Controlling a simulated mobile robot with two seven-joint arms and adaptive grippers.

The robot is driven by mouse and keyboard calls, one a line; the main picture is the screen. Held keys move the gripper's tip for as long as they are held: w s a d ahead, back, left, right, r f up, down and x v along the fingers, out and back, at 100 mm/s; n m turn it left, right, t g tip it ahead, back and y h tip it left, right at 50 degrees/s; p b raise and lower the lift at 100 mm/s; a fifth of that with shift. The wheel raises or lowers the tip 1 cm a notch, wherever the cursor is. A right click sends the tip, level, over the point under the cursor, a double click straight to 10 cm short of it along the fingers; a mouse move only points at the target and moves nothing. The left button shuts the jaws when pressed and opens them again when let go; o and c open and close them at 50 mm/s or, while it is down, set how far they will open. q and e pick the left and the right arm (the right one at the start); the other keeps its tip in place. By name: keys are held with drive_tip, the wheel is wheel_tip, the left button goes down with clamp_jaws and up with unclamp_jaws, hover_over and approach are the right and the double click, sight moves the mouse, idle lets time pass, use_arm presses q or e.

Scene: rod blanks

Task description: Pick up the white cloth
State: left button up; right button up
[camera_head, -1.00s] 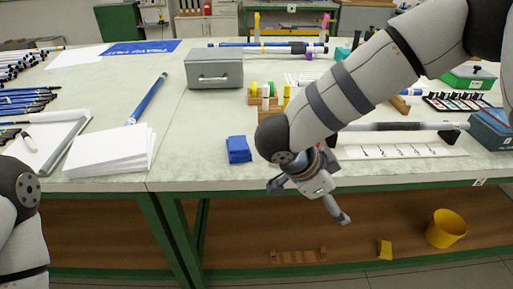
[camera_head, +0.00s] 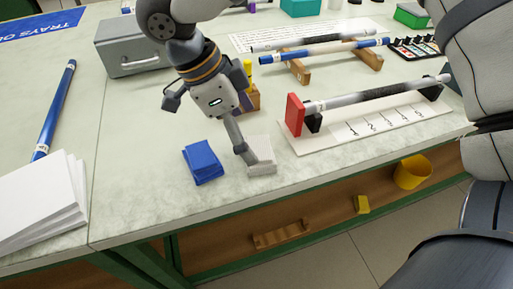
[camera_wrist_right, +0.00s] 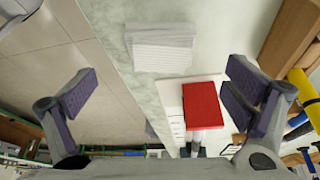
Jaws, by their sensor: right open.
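The white cloth (camera_head: 262,157) is a small folded stack on the table near its front edge, right of a folded blue cloth (camera_head: 202,161). It also shows in the wrist view (camera_wrist_right: 161,48), at the top middle. My right gripper (camera_head: 209,128) is open and empty above the table by the two cloths. In the head view one finger overlaps the white cloth and hides part of it; I cannot tell whether they touch. In the wrist view the spread fingers (camera_wrist_right: 162,92) stand either side, with the cloth beyond them. My left gripper is not in view.
A white marked board with a red block (camera_head: 294,115) and a rod lies right of the white cloth. A wooden block with a yellow peg (camera_head: 248,75) stands behind it. A grey box (camera_head: 125,45) and a paper stack (camera_head: 38,200) are left. The table's front edge is close.

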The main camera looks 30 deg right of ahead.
sight(256, 147)
drive_tip(key=x, duration=0.5)
drive_tip(key=shift+f, duration=0.25)
drive_tip(key=c, duration=1.2)
drive_tip(key=shift+c, duration=0.2)
drive_tip(key=shift+r, duration=0.15)
